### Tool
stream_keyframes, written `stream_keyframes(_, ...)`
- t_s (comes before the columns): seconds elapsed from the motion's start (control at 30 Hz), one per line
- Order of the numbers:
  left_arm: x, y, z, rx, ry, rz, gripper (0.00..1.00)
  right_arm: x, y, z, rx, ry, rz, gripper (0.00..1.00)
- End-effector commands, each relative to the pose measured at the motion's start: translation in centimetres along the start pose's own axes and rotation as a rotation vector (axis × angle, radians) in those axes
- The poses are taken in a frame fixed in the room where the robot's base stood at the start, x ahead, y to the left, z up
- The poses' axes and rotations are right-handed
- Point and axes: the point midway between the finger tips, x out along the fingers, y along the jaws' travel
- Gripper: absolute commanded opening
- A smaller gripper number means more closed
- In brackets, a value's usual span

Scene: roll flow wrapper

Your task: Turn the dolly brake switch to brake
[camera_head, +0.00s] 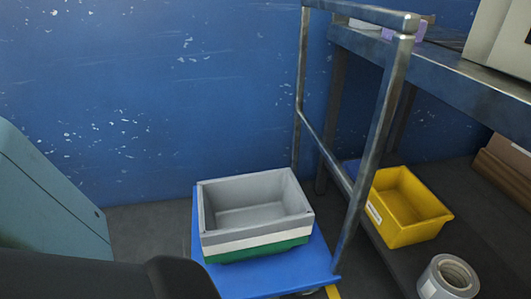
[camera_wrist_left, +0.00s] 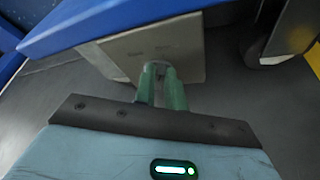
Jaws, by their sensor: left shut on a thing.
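The dolly's blue deck (camera_head: 270,277) stands on the floor in the head view. In the left wrist view its edge (camera_wrist_left: 110,25) runs across the top, with a grey metal plate (camera_wrist_left: 150,48) below it. My left gripper (camera_wrist_left: 163,74) has its green fingers close together at this plate, shut on a small part that I take to be the brake switch. The fingers mostly hide the switch, and I cannot read its setting. My left gripper is out of sight in the head view. My right gripper is not in view.
A grey crate (camera_head: 256,205) sits on the deck. A metal frame (camera_head: 377,130) rises at the deck's right. A yellow bin (camera_head: 405,207) and a grey roll (camera_head: 448,278) sit further right. A wheel (camera_wrist_left: 265,50) stands right of my fingers. A blue wall (camera_head: 150,90) closes the back.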

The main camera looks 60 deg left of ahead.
Motion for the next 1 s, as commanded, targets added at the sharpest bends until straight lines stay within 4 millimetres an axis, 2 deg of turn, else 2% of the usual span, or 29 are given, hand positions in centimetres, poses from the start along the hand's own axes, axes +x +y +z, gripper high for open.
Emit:
stream_keyframes(0.1,0.5,0.1,0.3,-0.002,-0.008,0.003,0.00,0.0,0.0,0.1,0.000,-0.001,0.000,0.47)
stream_keyframes(0.13,0.5,0.1,0.3,-0.002,-0.008,0.003,0.13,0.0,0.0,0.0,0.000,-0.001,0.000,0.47)
stream_keyframes(0.3,0.5,0.1,0.3,-0.002,-0.007,0.004,0.34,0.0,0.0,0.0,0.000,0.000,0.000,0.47)
stream_keyframes(0.67,-0.4,0.0,0.1,-0.001,-0.003,0.001,0.34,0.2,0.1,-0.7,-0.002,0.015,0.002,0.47)
stream_keyframes(1.0,-5.4,0.1,0.2,-0.002,-0.003,0.001,0.34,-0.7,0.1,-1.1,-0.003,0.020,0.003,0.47)
